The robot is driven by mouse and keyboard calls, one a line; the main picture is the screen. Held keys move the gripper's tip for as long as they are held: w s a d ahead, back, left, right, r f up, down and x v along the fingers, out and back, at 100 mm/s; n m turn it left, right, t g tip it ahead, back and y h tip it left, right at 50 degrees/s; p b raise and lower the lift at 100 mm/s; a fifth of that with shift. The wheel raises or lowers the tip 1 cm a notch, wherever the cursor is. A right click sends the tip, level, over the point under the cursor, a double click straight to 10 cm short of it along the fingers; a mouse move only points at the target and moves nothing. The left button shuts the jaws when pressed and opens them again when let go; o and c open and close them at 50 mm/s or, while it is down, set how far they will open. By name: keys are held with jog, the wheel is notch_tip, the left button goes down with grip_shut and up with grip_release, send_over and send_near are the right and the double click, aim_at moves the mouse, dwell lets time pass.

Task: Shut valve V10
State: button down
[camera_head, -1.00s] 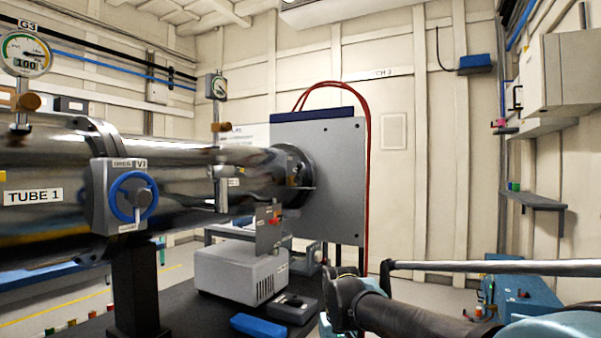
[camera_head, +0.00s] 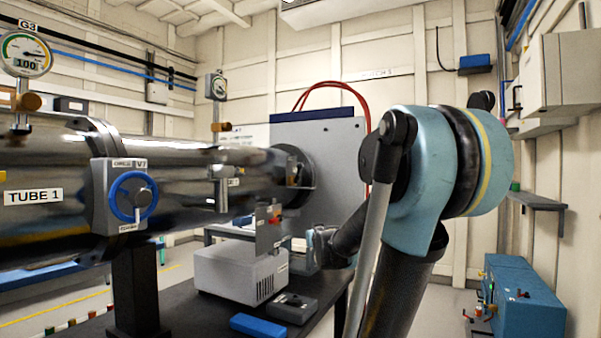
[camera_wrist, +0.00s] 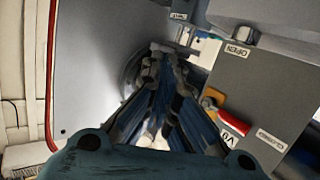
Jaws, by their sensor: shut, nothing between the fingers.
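No label that I can read as V10 shows. In the wrist view, a grey panel (camera_wrist: 262,88) stands at the right with a red handle (camera_wrist: 237,124). A small tag (camera_wrist: 179,16) at the top is too blurred to read for sure. My gripper (camera_wrist: 164,52) is shut and empty, left of the panel and apart from the red handle.
A blue handwheel (camera_head: 132,197) tagged V7 is on the steel tube (camera_head: 60,160). A grey box (camera_head: 235,272) and a blue case (camera_head: 258,325) lie on the dark bench. A large grey plate (camera_head: 335,150) with red hoses stands behind. A blue cabinet (camera_head: 525,300) is at right.

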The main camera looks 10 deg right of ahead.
aim_at(301, 168)
jog(key=w+r+t, duration=0.3)
jog(key=w+r, duration=0.3)
jog(key=r, duration=0.2)
jog(key=w+a+r+n+t+y, duration=0.1)
jog(key=w+r+t, duration=0.3)
jog(key=r, duration=0.5)
jog(key=w+r+t+y, duration=0.1)
jog(key=w+r+t, duration=0.2)
jog(key=w+r, duration=0.5)
jog(key=shift+w+a+r+n+t, duration=0.15)
jog(key=shift+w+a+n+t, duration=0.2)
jog(key=shift+w, duration=1.2)
